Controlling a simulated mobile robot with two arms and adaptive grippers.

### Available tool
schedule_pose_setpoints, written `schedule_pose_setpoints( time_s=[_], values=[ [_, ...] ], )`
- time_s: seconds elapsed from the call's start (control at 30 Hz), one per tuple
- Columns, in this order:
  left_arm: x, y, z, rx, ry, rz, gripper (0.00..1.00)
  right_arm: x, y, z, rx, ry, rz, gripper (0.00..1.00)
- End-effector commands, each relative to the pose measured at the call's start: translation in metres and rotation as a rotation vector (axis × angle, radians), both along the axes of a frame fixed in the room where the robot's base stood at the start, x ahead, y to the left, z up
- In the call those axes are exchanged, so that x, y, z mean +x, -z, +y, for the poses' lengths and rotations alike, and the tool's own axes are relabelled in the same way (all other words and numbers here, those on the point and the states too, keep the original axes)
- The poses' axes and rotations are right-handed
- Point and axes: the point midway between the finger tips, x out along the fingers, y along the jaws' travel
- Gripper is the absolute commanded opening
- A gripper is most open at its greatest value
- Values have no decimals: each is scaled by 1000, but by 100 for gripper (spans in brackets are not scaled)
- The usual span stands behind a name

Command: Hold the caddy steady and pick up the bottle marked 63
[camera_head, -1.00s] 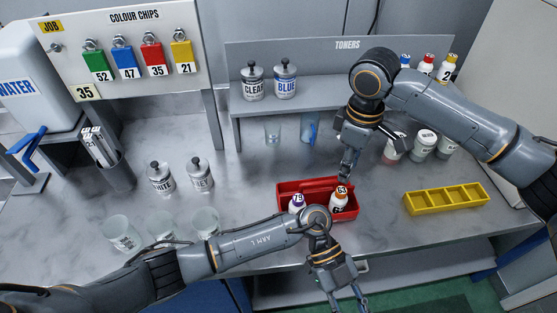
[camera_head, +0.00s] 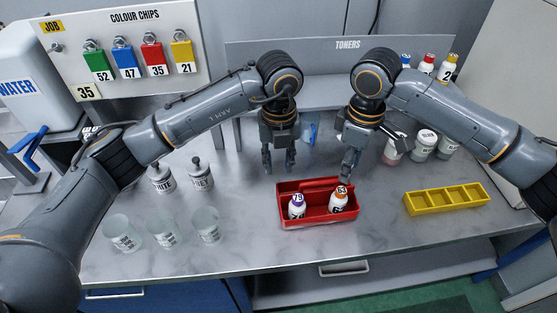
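The red caddy (camera_head: 319,217) stands on the bench and holds two bottles. The bottle marked 63 (camera_head: 339,201), with an orange cap, stands in its right part. The bottle marked 79 (camera_head: 297,207), with a purple cap, stands in its left part. My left gripper (camera_head: 279,171) points down just behind the caddy's left back corner, its two fingers apart and empty. My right gripper (camera_head: 346,178) points down at the caddy's back right, close above the bottle marked 63. I cannot tell whether its fingers touch the caddy, nor how far apart they are.
A yellow divided tray (camera_head: 446,199) lies to the right. Lidded jars (camera_head: 422,146) stand behind it. White and grey toner bottles (camera_head: 203,176) and clear cups (camera_head: 164,233) stand to the left. The TONERS shelf (camera_head: 330,93) runs behind both grippers. The bench in front of the caddy is clear.

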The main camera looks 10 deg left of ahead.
Motion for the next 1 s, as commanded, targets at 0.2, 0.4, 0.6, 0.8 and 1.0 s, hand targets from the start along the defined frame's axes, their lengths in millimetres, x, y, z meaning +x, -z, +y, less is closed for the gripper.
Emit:
schedule_pose_setpoints(
  time_s=[0.2,0.4,0.6,0.8,1.0],
  values=[
    [-1,27,-1,3,-3,-1,30,0,0,0,0,0,0,38],
    [-1,67,-1,0,-3,0,30,0,0,0,0,0,0,38],
    [-1,104,-2,-1,-3,1,30,0,0,0,0,0,0,38],
    [-1,128,-1,-1,-2,-1,30,0,0,0,0,0,0,38],
    [0,137,-1,-1,-2,-3,30,0,0,0,0,0,0,38]
  ],
)
